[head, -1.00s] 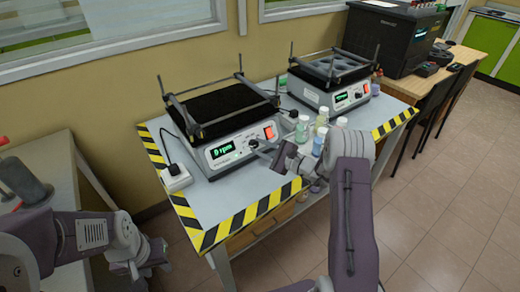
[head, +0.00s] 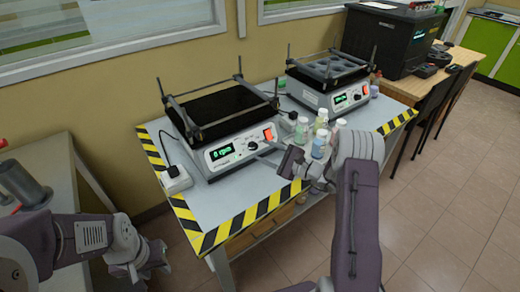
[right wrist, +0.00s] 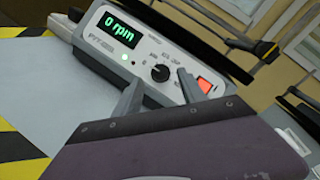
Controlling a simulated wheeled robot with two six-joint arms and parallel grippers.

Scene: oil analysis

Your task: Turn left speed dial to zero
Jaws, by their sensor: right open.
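The left shaker (head: 222,125) stands on the striped table and has a black top platform with raised bars.
A second shaker (head: 335,85) stands further right on the same table. Several small bottles (head: 320,143) stand close beside my right arm. A white power plug block (head: 175,181) lies left of the left shaker. The table's front left is clear.

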